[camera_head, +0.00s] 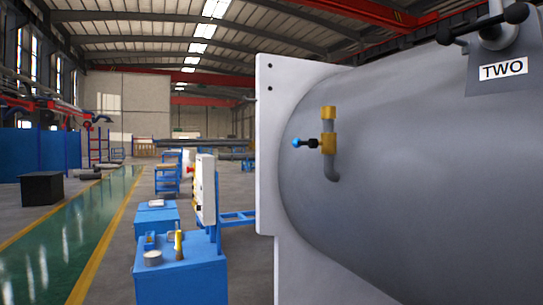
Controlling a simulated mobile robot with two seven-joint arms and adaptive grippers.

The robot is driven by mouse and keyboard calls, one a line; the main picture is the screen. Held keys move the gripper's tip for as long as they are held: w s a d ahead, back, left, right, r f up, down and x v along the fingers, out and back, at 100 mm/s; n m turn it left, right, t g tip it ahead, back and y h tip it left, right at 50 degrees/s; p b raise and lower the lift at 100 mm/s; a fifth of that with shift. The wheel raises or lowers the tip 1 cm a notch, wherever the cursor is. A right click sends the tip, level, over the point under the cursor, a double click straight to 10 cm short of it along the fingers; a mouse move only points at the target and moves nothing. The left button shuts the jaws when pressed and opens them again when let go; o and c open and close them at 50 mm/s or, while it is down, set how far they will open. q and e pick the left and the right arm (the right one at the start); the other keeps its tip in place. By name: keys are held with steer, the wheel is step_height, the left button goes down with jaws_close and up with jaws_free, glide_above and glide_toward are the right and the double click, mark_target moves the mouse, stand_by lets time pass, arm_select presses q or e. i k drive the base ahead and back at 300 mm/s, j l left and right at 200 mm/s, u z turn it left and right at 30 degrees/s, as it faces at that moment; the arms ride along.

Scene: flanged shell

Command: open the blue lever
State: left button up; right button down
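The blue lever (297,143) is a small handle with a blue tip and a dark stem. It points left from a brass valve (328,143) on a short grey bent pipe (332,172). The pipe comes out of the side of a large grey cylindrical shell (430,180). The lever lies about level, across the upright pipe. Neither of my grippers is in the head view, and nothing touches the lever.
A pale flange plate (270,150) edges the shell on its left. A black-handled fitting above a "TWO" label (502,70) sits at upper right. A blue cabinet (180,275) with small items stands lower left. A green floor lane (75,240) runs clear at left.

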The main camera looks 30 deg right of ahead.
mark_target(312, 144)
steer(key=i+z, duration=0.3)
steer(key=i, duration=0.3)
steer(key=i+j+z, duration=0.1)
steer(key=i+z, duration=0.15)
steer(key=i, duration=0.35)
steer(key=i+j+z, duration=0.3)
steer(key=i, duration=0.25)
steer(key=l, duration=0.1)
